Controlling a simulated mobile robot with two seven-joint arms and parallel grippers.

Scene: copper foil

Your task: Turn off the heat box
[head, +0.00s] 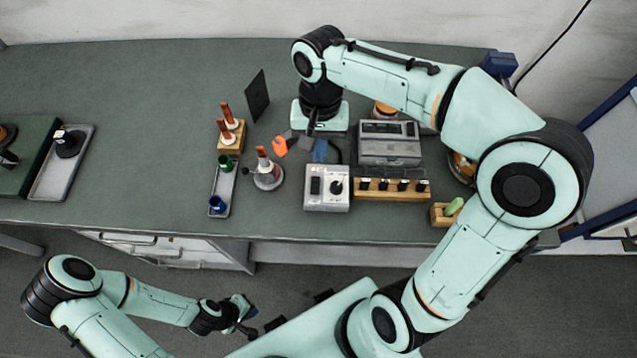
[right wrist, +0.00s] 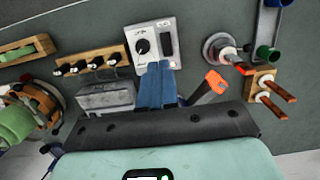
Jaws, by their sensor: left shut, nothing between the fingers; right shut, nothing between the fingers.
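The likely heat box is a small white box (head: 326,188) near the table's front edge, with a round black knob and a dark rectangular switch or panel on top. It also shows in the right wrist view (right wrist: 154,42). The switch position is too small to tell. My right gripper (head: 320,151) is shut and empty just behind the box, its blue fingers pointing towards it. In the right wrist view its fingertips (right wrist: 155,68) overlap the box's edge; I cannot tell whether they touch. My left gripper (head: 246,324) is shut and empty, in front of the table.
A grey device (head: 390,151) and a wooden rack (head: 392,197) with several dark-topped items stand right of the box. A flask (head: 268,176) and an orange-ended tool (head: 279,146) are to its left. A tray (head: 215,186) holds coloured vessels. The left table middle is clear.

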